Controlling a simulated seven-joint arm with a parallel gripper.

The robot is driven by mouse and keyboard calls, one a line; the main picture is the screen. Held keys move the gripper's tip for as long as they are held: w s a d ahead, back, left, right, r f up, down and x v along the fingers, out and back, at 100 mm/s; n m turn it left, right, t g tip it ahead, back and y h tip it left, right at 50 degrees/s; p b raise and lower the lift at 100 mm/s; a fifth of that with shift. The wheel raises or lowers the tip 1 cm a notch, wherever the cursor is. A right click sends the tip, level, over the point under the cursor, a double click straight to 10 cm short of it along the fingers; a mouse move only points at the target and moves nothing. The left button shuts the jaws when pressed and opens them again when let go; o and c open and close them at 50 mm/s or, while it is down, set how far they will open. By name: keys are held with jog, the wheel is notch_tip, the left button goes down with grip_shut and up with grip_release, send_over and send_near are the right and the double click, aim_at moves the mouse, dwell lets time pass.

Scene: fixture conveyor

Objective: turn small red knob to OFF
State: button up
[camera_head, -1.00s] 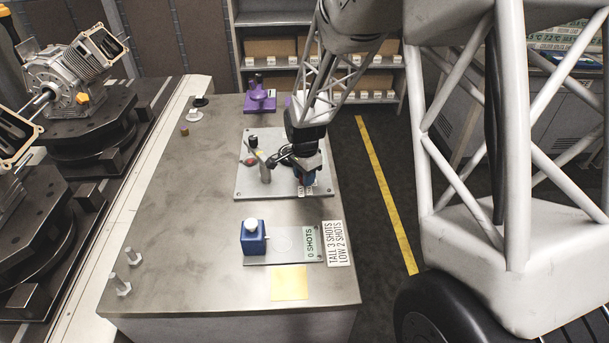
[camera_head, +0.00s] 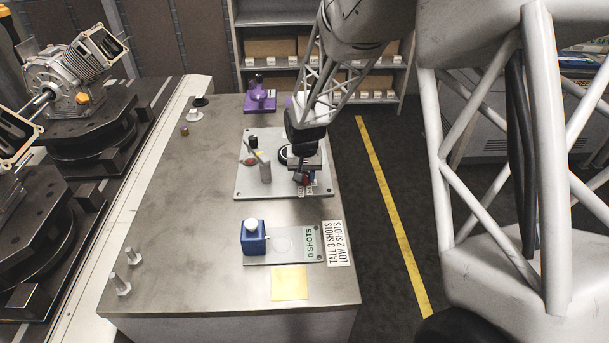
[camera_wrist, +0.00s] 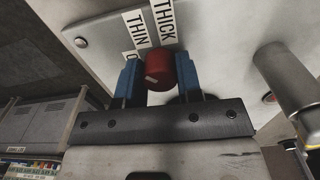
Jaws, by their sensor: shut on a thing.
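The small red knob (camera_wrist: 159,70) sits between the two blue fingers of my gripper (camera_wrist: 160,80) in the wrist view. The fingers are shut on it, one on each side. A pale mark shows on the knob's face. White labels reading THIN (camera_wrist: 136,27) and THICK (camera_wrist: 164,17) are beside it on the plate; a third label at the left is mostly hidden, with only one letter showing. In the head view my gripper (camera_head: 302,180) is at the right front part of the light mounting plate (camera_head: 247,187), and the knob shows there as a small red patch.
A grey upright post (camera_head: 265,168) and a red button (camera_head: 250,161) stand left of my gripper on the plate. A blue box with a white top (camera_head: 254,238) is nearer the front. A purple fixture (camera_head: 260,97) is behind. The table's left middle is clear.

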jog(key=n, duration=0.4)
jog(key=shift+n, duration=0.3)
jog(key=n, duration=0.4)
jog(key=shift+n, duration=0.4)
jog(key=o, duration=0.9)
jog(key=shift+o, duration=0.2)
jog(key=shift+r, duration=0.1)
jog(key=shift+r, duration=3.8)
